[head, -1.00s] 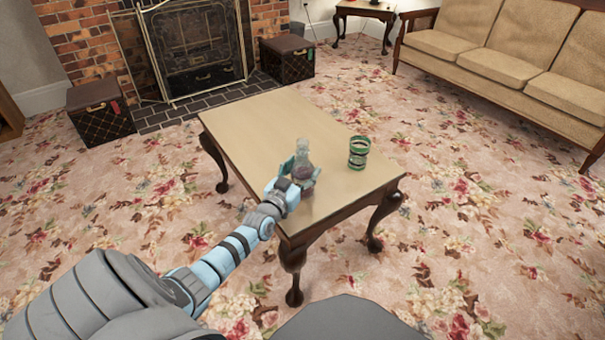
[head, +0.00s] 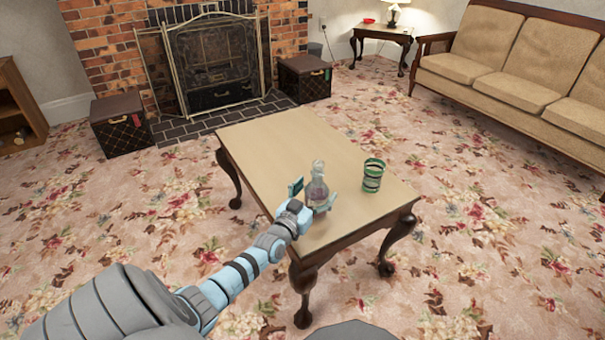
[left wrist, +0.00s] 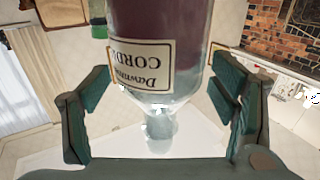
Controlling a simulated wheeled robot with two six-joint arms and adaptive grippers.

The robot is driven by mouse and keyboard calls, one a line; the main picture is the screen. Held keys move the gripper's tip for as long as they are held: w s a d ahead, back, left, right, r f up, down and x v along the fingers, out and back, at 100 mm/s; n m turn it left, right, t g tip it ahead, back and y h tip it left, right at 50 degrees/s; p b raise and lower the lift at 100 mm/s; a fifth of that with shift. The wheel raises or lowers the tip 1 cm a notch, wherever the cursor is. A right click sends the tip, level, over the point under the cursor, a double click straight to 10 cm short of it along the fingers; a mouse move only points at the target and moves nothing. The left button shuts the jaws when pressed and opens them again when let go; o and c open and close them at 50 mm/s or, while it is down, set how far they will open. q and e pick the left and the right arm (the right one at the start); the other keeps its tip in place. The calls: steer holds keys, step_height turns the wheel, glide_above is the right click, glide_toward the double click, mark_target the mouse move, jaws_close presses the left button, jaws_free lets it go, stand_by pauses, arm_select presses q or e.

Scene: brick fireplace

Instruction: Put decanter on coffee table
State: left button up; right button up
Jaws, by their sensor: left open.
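The glass decanter (head: 317,188) stands upright on the coffee table (head: 270,135), near its front left edge. It is clear glass with a dark purple liquid inside. My left gripper (head: 313,200) is open around the decanter, with one finger on each side. In the left wrist view the decanter (left wrist: 160,75) looks upside down, with its label readable as inverted text. There the fingers of my left gripper (left wrist: 160,115) are spread wide, with gaps between them and the glass. My right gripper is in neither view.
A green banded glass (head: 373,175) stands on the table to the right of the decanter. A beige sofa (head: 510,62) is at the back right. Trunks (head: 121,122) flank the fireplace (head: 212,62). The far part of the tabletop is bare.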

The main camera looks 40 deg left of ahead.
arm_select(q)
steer(key=p+v, duration=0.1)
steer(key=v, duration=0.1)
steer(key=p+v, duration=0.1)
steer(key=v, duration=0.1)
steer(key=p+v, duration=0.1)
steer(key=v, duration=0.1)
steer(key=shift+r+p, duration=0.25)
steer(key=shift+p, duration=0.1)
steer(key=p+v, duration=0.1)
steer(key=v, duration=0.4)
steer(key=shift+f+p, duration=0.1)
steer(key=shift+p, duration=0.3)
steer(key=shift+s+f, duration=0.1)
steer(key=shift+f, duration=0.05)
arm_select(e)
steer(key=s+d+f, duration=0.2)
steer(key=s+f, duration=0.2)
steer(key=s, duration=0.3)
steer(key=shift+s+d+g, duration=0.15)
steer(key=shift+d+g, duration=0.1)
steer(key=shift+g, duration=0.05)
